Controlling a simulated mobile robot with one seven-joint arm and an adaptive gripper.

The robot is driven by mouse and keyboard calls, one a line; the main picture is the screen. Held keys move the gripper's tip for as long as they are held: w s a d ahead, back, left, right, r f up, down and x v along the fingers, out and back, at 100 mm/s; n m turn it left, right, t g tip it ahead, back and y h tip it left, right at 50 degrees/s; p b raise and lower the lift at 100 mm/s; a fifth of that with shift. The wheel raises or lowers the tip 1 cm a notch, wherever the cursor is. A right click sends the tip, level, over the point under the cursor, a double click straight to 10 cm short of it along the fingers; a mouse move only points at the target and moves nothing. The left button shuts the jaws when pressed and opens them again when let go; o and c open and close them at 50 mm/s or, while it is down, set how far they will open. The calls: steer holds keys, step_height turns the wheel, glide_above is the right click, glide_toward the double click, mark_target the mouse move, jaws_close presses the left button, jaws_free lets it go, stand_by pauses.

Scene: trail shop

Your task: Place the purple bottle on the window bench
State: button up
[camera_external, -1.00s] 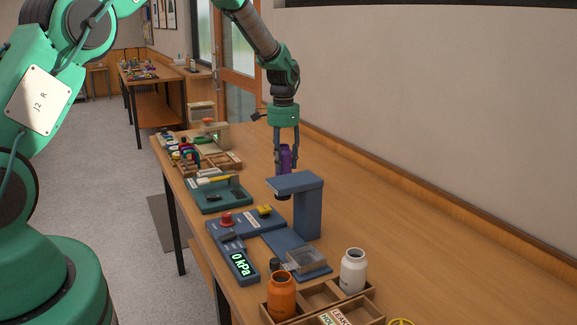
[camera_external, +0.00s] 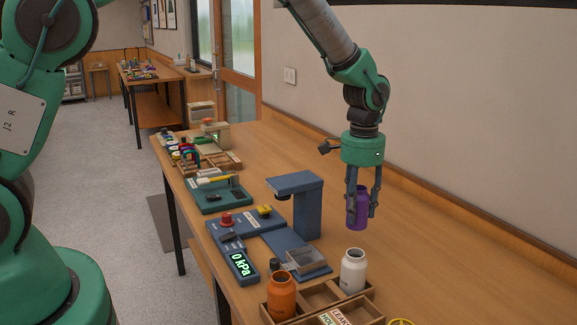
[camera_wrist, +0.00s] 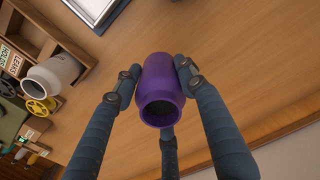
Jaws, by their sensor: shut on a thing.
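The purple bottle (camera_external: 356,208) is held in my gripper (camera_external: 362,203) above the right part of the long wooden workbench, upright in the external view. In the wrist view the bottle (camera_wrist: 160,88) sits between the fingers of my gripper (camera_wrist: 158,78), its dark open mouth facing the camera. The fingers are shut on its sides. A wooden surface under the window (camera_external: 202,38) at the back of the room may be the window bench (camera_external: 199,73); I cannot tell for certain.
A blue press-like stand (camera_external: 307,210) is left of the bottle. A divided wooden tray (camera_external: 320,297) holds an orange bottle (camera_external: 281,297) and a white bottle (camera_external: 353,271). The workbench (camera_external: 440,270) is bare to the right. Another table (camera_external: 150,78) stands far back.

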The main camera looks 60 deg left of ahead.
steer(key=s+d, duration=0.1)
steer(key=d, duration=0.5)
steer(key=shift+s, duration=0.35)
stand_by(1.0)
steer(key=d+r+n+p, duration=0.2)
steer(key=d+r+p, duration=0.2)
steer(key=d, duration=0.5)
steer(key=shift+s+d+n, duration=0.25)
steer(key=shift+s+n, duration=0.05)
steer(key=shift+n, duration=0.1)
steer(key=shift+f, duration=0.2)
steer(key=shift+f, duration=3)
steer(key=shift+f, duration=0.1)
steer(key=shift+f, duration=1.75)
